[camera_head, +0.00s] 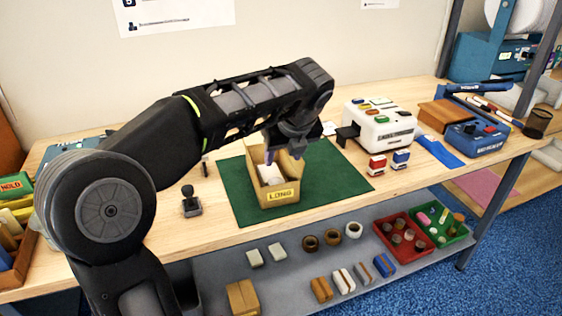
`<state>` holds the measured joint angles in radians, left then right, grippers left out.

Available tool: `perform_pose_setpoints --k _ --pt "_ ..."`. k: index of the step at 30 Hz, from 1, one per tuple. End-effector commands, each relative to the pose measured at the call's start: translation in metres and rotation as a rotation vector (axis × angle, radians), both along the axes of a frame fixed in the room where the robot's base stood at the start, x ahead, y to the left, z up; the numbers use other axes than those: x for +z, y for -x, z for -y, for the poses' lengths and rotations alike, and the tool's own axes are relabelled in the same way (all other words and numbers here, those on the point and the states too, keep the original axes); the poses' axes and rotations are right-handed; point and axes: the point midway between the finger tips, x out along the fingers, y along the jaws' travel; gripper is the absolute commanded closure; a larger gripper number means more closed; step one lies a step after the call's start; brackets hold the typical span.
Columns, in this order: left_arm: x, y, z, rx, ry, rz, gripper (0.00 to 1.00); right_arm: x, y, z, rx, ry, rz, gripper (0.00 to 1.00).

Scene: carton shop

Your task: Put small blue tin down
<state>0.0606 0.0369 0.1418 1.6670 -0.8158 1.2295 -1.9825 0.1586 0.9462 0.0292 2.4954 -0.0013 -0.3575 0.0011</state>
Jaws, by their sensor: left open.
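My left gripper (285,149) comes down over the open carton (281,195) marked LONG, which stands on a green mat (335,178). Its jaws are open, with the fingertips at the carton's mouth. A pale white item (270,173) lies inside the carton; the gripper and carton walls hide part of the inside. No small blue tin can be made out for certain. A small blue block-like item with a white band (400,159) stands on the table right of the mat, beside a similar red one (377,164). My right gripper is not in view.
A white machine with coloured buttons (380,122) stands behind the mat's right side. A blue device (474,138) is at the far right. A dark hand stamp (191,203) stands left of the mat. The mat's right part is clear. A lower shelf holds trays and small goods.

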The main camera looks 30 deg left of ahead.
Motion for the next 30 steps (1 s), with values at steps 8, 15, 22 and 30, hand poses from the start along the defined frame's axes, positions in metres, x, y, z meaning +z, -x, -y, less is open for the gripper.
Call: perform_pose_setpoints --k 8,15,22,30 --pt "0.0029 0.0013 0.0016 0.000 0.001 -0.001 0.49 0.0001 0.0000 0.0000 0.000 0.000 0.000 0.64" --pt "0.0026 0.0012 0.0014 0.000 0.001 -0.001 0.49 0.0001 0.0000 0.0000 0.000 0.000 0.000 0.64" --pt "0.0026 0.0011 0.0013 0.000 0.001 -0.001 0.49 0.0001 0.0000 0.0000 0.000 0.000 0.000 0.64" --pt "-0.0058 -0.0018 0.0057 0.007 0.017 0.002 0.49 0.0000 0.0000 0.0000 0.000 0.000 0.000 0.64"
